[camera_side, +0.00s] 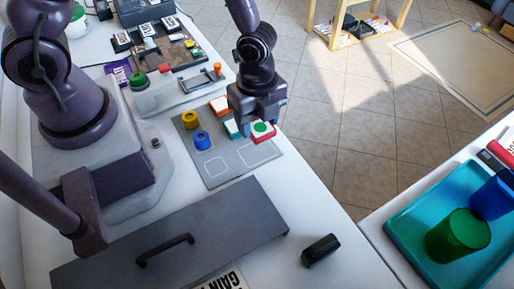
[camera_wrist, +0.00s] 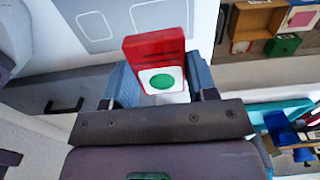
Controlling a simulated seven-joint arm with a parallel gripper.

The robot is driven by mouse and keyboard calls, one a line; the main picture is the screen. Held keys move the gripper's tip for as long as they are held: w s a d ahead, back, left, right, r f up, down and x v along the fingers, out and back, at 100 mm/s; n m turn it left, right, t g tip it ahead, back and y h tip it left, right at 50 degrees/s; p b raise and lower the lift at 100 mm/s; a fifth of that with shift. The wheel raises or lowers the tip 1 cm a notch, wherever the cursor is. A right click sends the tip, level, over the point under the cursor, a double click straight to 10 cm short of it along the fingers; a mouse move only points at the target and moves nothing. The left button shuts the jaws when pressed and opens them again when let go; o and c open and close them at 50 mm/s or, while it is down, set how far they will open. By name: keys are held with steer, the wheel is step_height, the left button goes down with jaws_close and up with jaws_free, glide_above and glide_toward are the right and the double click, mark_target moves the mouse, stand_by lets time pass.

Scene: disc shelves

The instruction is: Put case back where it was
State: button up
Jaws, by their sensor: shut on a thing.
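My gripper (camera_side: 257,118) is shut on a red case (camera_side: 262,133) with a white face and a green dot. In the wrist view the red case (camera_wrist: 155,52) stands between the two fingers of my gripper (camera_wrist: 160,88). In the side view it is at the right edge of a grey mat (camera_side: 198,146); whether it touches the mat I cannot tell. An orange-and-white case (camera_side: 219,104) and a teal-and-white case (camera_side: 232,127) are just left of my gripper, partly hidden. Two white outlines on the mat in front are empty.
A yellow ring piece (camera_side: 190,119) and a blue one (camera_side: 202,139) stand on the mat's left. A grey panel with a black handle (camera_side: 165,250) and a black block (camera_side: 320,250) lie nearer. A teal tray (camera_side: 405,225) with cups is at right, across a gap.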

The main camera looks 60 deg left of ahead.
mark_target(257, 152)
step_height(257, 152, down, 8)
steer(key=shift+r, duration=0.1)
stand_by(0.4)
steer(key=o, duration=0.9)
